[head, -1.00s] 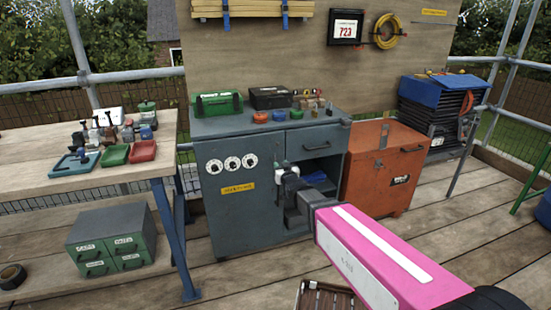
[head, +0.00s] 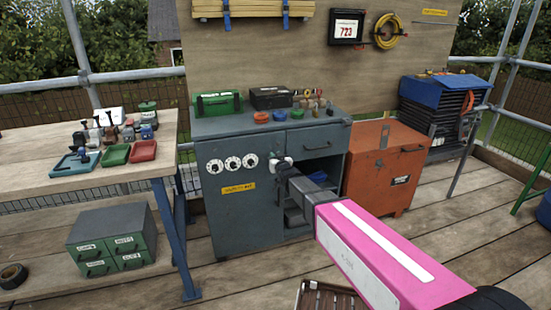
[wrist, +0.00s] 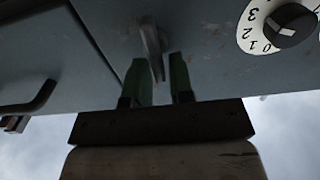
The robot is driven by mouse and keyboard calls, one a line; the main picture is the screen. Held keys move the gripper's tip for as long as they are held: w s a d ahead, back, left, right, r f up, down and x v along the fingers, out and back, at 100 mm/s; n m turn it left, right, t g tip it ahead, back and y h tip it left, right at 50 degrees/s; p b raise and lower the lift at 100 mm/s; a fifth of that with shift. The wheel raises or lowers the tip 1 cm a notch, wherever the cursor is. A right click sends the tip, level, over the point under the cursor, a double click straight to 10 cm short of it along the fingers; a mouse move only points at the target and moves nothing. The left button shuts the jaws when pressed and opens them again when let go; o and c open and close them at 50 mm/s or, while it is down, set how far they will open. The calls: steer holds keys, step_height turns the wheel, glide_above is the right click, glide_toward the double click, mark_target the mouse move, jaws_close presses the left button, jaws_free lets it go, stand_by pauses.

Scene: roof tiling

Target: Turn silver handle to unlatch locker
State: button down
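The locker is a grey-blue metal cabinet (head: 235,215) with three white dials (head: 232,163) and a yellow label on its front. In the wrist view, the silver handle (wrist: 151,38) is a narrow lever on the grey front, beside a numbered dial (wrist: 283,25). My gripper (wrist: 163,72) has its two green fingers apart, with the lever's lower end between their tips. I cannot tell whether either finger touches it. In the head view my gripper (head: 281,165) is at the cabinet front, right of the dials, and covers most of the handle.
A drawer (head: 316,146) and an open shelf compartment are right of the dial panel. An orange cabinet (head: 385,165) stands to the right. A wooden bench (head: 70,178) with trays and a green drawer box (head: 110,240) are at left. Small items sit on the locker top.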

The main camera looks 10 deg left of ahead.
stand_by(0.3)
steer(key=shift+w+d+f+m, duration=0.2)
steer(key=shift+d+f+m, duration=0.15)
steer(key=shift+m, duration=2.6)
steer(key=shift+w+d+f+m, duration=0.15)
steer(key=shift+d+f+m, duration=0.2)
steer(key=shift+m, duration=2.55)
steer(key=shift+w+d+f+m, duration=0.25)
steer(key=shift+f+m, duration=0.15)
steer(key=shift+m, duration=2.85)
steer(key=c, duration=1.2)
jaws_free()
steer(key=shift+s, duration=0.1)
